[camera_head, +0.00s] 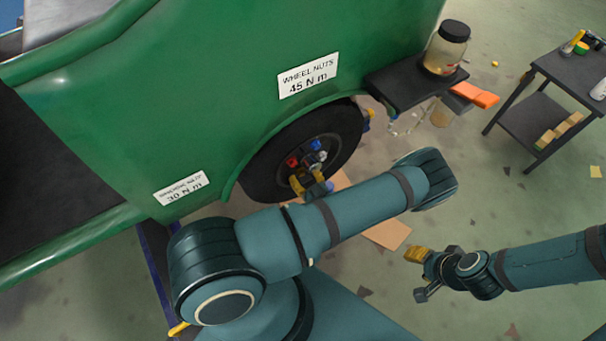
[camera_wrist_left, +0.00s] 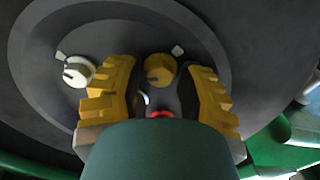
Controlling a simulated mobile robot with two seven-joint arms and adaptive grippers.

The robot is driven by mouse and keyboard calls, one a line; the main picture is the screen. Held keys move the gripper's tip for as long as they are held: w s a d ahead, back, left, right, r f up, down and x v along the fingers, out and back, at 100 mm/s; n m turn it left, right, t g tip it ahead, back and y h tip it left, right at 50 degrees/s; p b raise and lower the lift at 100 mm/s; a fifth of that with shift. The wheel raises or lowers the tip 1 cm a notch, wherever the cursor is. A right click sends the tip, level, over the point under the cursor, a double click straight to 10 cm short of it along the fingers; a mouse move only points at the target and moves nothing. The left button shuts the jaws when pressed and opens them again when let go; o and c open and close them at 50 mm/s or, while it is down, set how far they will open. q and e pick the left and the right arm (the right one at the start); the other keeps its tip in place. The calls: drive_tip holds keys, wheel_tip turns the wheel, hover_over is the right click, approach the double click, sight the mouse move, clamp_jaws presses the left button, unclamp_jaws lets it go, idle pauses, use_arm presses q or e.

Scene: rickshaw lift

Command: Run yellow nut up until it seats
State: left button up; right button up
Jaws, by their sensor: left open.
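The yellow nut (camera_wrist_left: 158,70) sits on the dark wheel hub in the left wrist view, between the yellow fingers of my left gripper (camera_wrist_left: 160,95). The fingers are open, with dark gaps on both sides of the nut. Whether it is flush against the wheel I cannot tell. In the head view my left gripper (camera_head: 308,183) is at the lower part of the wheel (camera_head: 268,178), and I cannot make out the yellow nut there. My right gripper (camera_head: 418,272) hangs over the floor, away from the wheel; its opening is unclear.
A white nut (camera_wrist_left: 75,71) is left of the yellow one. Red (camera_head: 292,161) and blue (camera_head: 315,145) nuts show on the wheel. A green body panel (camera_head: 220,90) overhangs it. A dark shelf (camera_head: 400,88) holds a jar (camera_head: 446,48). A side table (camera_head: 570,75) stands right.

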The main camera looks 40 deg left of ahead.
use_arm(q)
clamp_jaws()
drive_tip(key=shift+m, duration=0.3)
drive_tip(key=m, duration=0.2)
drive_tip(key=shift+m, duration=2.1)
